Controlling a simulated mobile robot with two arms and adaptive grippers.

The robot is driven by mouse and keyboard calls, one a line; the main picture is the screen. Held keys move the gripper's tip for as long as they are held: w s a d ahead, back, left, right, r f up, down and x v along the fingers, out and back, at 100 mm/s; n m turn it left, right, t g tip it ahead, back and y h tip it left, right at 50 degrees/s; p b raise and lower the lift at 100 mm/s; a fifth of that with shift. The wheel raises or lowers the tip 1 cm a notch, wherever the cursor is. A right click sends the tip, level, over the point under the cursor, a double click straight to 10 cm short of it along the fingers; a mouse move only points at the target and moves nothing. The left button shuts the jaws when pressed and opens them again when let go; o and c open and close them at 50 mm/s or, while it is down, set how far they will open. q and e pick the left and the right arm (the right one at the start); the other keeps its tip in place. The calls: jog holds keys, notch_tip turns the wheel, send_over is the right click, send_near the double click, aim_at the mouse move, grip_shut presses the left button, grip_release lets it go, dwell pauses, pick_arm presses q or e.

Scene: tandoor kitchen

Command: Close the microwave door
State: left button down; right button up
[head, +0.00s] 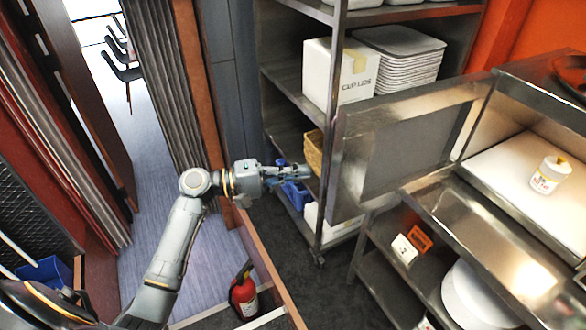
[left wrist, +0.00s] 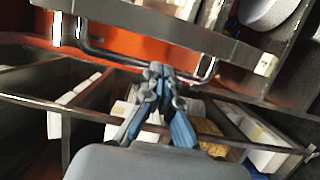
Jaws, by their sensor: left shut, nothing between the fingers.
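The microwave (head: 490,215) is a steel box at the right with its front open. Its door (head: 400,150) stands wide open, swung out to the left, with a dark inner panel. My left gripper (head: 303,172) is shut and empty, just left of the door's free edge. In the left wrist view the shut fingertips (left wrist: 158,70) overlap the door handle (left wrist: 100,55), a metal bar along the door (left wrist: 165,22). I cannot tell whether they touch it. My right gripper is in neither view.
A white jar (head: 548,175) stands inside the microwave. A steel shelf rack (head: 328,110) with a carton (head: 340,75) and stacked trays (head: 400,62) stands behind the door. A red fire extinguisher (head: 244,292) stands on the floor below my left arm.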

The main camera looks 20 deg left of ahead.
aim_at(332, 168)
pick_arm(q)
jog(key=p+x, duration=0.2)
jog(key=x, duration=0.6)
